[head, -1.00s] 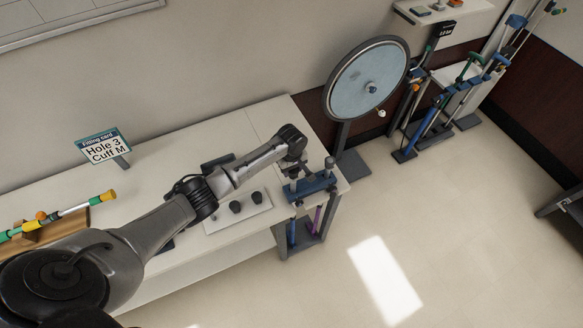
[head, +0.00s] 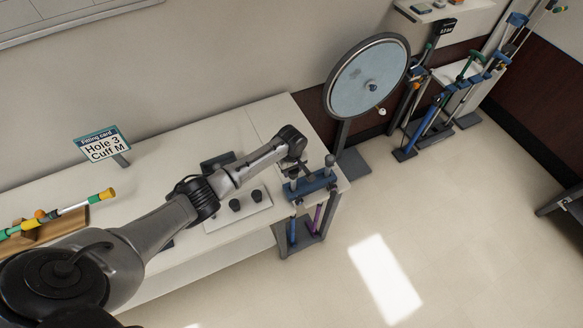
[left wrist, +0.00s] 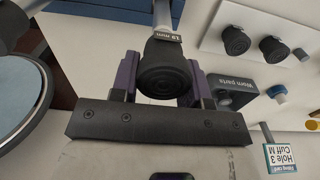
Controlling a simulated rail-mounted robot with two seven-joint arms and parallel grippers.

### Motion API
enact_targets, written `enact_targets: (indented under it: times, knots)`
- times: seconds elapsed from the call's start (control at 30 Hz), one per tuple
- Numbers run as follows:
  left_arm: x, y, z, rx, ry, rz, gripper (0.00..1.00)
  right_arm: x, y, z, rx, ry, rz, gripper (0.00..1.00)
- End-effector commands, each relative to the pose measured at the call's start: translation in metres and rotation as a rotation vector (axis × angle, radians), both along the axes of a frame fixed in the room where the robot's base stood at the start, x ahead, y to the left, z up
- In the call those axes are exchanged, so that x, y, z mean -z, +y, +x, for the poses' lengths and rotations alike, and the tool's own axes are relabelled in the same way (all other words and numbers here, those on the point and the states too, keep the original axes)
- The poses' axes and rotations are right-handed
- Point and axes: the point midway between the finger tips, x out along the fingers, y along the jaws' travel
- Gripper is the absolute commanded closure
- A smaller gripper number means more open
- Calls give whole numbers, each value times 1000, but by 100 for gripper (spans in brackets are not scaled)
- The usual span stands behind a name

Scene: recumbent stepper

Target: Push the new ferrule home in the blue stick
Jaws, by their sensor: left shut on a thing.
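My left gripper (head: 293,166) is over the blue rack (head: 312,185) at the bench's right end. In the left wrist view the gripper (left wrist: 160,85) is shut on a black rubber ferrule (left wrist: 163,72), with a purple-padded finger on each side. A "19 mm" label shows beside the ferrule, and a grey shaft (left wrist: 162,14) runs on from it. How far the shaft sits inside the ferrule is hidden. The blue stick (head: 292,232) shows below the rack, beside a purple one (head: 317,218). My right gripper is not in view.
Spare black ferrules (head: 234,206) stand on a white board left of the rack. A "Worn parts" bin (left wrist: 233,93) is behind them. A fitting card (head: 103,146) reads "Hole 3, Cuff M". A round disc on a stand (head: 367,80) rises beyond the bench.

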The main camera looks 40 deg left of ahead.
Motion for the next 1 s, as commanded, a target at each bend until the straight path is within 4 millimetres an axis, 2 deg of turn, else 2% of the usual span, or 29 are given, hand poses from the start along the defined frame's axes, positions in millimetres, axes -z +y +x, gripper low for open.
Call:
enact_targets:
  times: [1.0]
  knots:
    - [16, 0, 0, 1, -1, 0, 100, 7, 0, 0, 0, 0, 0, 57]
